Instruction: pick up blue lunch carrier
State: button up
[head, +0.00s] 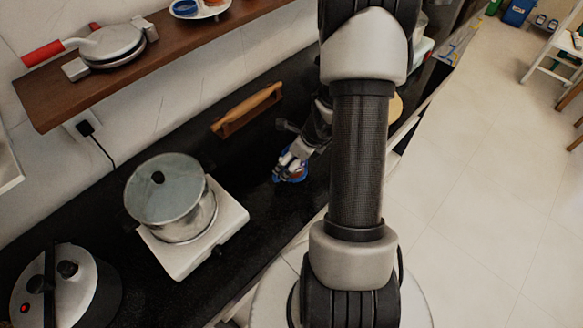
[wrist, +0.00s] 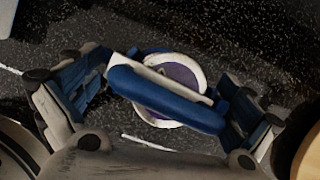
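The blue lunch carrier (head: 296,179) is on the black counter in the head view, largely hidden by my gripper (head: 287,165). In the wrist view, the carrier's thick blue handle (wrist: 165,102) runs slantwise between my fingers, with a round purple-grey lid (wrist: 184,76) and pale rim behind it. My gripper (wrist: 160,95) has its fingers wide apart, one near each end of the handle. Blue parts show beside both fingers. I cannot tell whether the fingers touch the carrier.
A steel pot (head: 168,190) with a glass lid stands on a white hot plate (head: 222,230) to the left. A wooden rack (head: 247,108) is behind the carrier. A pressure cooker (head: 80,285) stands at lower left. A wooden shelf (head: 60,105) overhangs the counter.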

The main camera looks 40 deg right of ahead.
jog(key=shift+s, duration=0.15)
jog(key=c, duration=0.9)
